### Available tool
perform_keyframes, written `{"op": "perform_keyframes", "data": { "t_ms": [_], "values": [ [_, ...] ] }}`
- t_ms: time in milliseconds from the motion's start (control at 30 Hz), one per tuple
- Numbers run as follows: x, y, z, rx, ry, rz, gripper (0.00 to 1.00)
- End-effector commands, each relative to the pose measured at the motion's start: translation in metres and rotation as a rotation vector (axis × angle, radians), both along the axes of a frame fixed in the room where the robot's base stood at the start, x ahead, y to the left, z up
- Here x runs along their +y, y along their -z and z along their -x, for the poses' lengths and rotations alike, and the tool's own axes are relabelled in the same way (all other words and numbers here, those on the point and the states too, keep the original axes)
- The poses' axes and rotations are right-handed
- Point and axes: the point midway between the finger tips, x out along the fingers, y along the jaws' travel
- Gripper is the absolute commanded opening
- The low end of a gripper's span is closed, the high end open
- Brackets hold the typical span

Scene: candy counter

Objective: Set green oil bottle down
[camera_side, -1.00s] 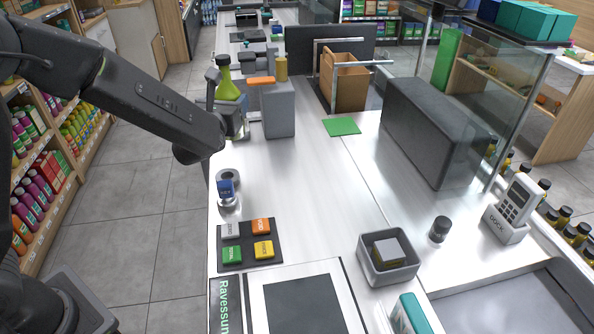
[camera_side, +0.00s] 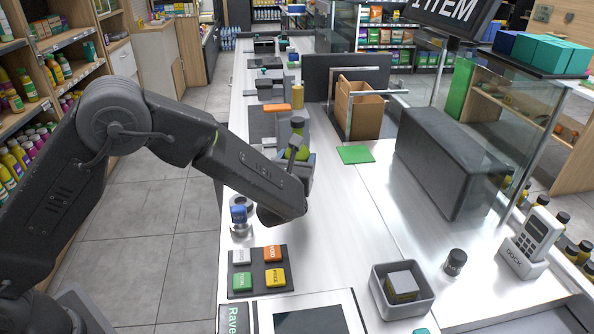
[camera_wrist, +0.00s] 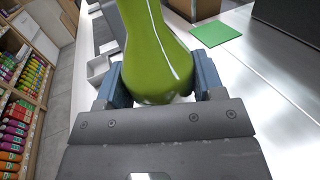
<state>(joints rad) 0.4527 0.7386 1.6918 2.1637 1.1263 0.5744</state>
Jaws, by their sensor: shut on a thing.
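The green oil bottle (camera_side: 301,153) has a dark cap and stands roughly upright in my gripper, over the metal counter in front of the grey box. My gripper (camera_wrist: 160,88) is shut on its wide lower body, with a blue-grey finger on each side. In the wrist view the bottle (camera_wrist: 153,45) fills the top middle and its cap is out of frame. My arm and gripper hide its base in the side view, so I cannot tell whether it touches the counter. A flat green square (camera_side: 355,154) lies to the right of the bottle, apart from it.
A grey box (camera_side: 264,124) stands behind the bottle. A brown paper bag (camera_side: 359,110) stands by a metal rack at the back. A long dark block (camera_side: 445,160) is at right. Colored buttons (camera_side: 258,270) and a square tray (camera_side: 402,304) are nearer. The middle counter is clear.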

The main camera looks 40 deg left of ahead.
Motion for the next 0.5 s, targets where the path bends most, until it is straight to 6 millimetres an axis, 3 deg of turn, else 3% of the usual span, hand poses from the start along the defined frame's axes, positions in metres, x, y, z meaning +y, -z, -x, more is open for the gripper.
{"op": "perform_keyframes", "data": {
  "t_ms": [200,500],
  "values": [
    [0.0,0.027,0.0,-0.003,0.001,-0.001,0.24],
    [0.0,0.029,0.0,-0.004,0.001,-0.001,0.24]
  ]
}}
